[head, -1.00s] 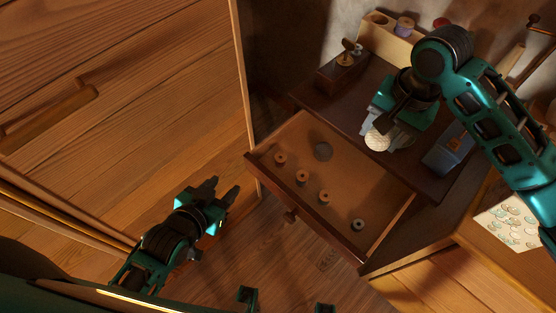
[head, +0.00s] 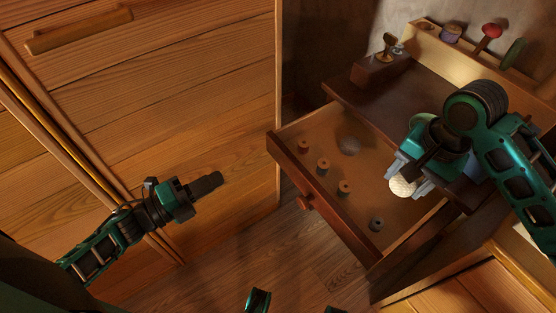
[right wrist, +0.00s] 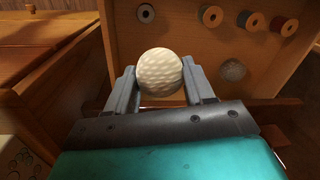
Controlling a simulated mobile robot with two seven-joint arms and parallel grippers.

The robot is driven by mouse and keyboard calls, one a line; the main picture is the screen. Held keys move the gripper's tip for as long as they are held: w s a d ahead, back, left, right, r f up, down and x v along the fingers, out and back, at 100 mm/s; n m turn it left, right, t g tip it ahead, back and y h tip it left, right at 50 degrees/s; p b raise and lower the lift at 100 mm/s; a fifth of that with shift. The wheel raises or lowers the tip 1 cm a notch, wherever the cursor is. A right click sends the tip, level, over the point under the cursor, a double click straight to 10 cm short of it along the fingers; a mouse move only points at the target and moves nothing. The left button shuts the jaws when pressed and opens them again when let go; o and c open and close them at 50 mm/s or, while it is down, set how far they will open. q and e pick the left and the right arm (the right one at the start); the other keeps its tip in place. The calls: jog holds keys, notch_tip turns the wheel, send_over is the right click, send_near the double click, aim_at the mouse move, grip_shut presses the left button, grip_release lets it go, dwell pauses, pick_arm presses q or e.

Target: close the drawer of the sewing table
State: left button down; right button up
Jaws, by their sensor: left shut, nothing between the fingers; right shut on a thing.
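The dark wooden sewing table (head: 385,103) stands at the right in the head view. Its drawer (head: 345,222) is pulled out, with a round knob on the front. Inside lie several spools (head: 344,187) and a grey round thing (head: 349,145). My right gripper (head: 402,184) is shut on a cream, textured ball (head: 401,188), over the right part of the drawer. The ball also shows between the fingers in the right wrist view (right wrist: 160,72). My left gripper (head: 212,184) is shut and empty, left of the drawer front and apart from it.
A large wooden cabinet front (head: 150,90) with a long handle (head: 80,30) fills the left. A light wooden box (head: 460,60) with sewing items stands at the back of the table. A wooden surface (head: 470,285) is at the lower right. Floor shows before the drawer.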

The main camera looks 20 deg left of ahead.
aim_at(275, 148)
pick_arm(q)
jog(key=x, duration=1.3)
jog(key=shift+w+d+b, duration=0.2)
jog(key=shift+w+b, duration=0.05)
jog(key=shift+b, duration=0.15)
pick_arm(e)
jog(key=shift+f, duration=0.4)
pick_arm(q)
jog(key=shift+w+d, duration=0.1)
jog(key=shift+d, duration=0.05)
pick_arm(e)
jog(key=shift+a, duration=0.1)
